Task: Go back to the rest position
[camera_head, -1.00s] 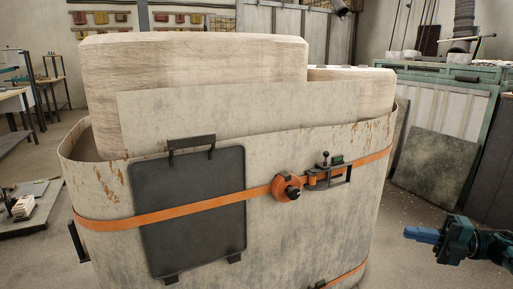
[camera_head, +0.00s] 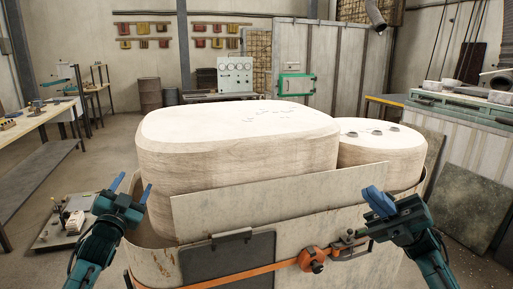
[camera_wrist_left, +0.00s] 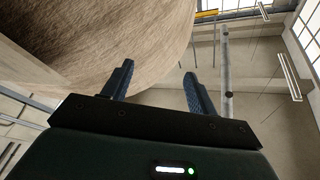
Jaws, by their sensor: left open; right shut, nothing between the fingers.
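My left gripper (camera_head: 130,190) is at the left in the head view, beside the left side of the large pale block. Its blue fingers stand apart with nothing between them. In the left wrist view its two fingers (camera_wrist_left: 158,85) also show apart and empty, with the pale block's surface above them. My right gripper (camera_head: 376,200) is at the right in the head view, in front of the smaller rounded block. Its blue fingers are together and hold nothing. No ladle is seen in these frames.
A large pale block (camera_head: 238,150) and a smaller one (camera_head: 382,155) stand inside a worn metal casing (camera_head: 300,215) with an orange strap (camera_head: 245,273). Workbenches (camera_head: 40,120) stand at the left. A green-topped cabinet (camera_head: 460,110) is at the right. Open floor lies at the left.

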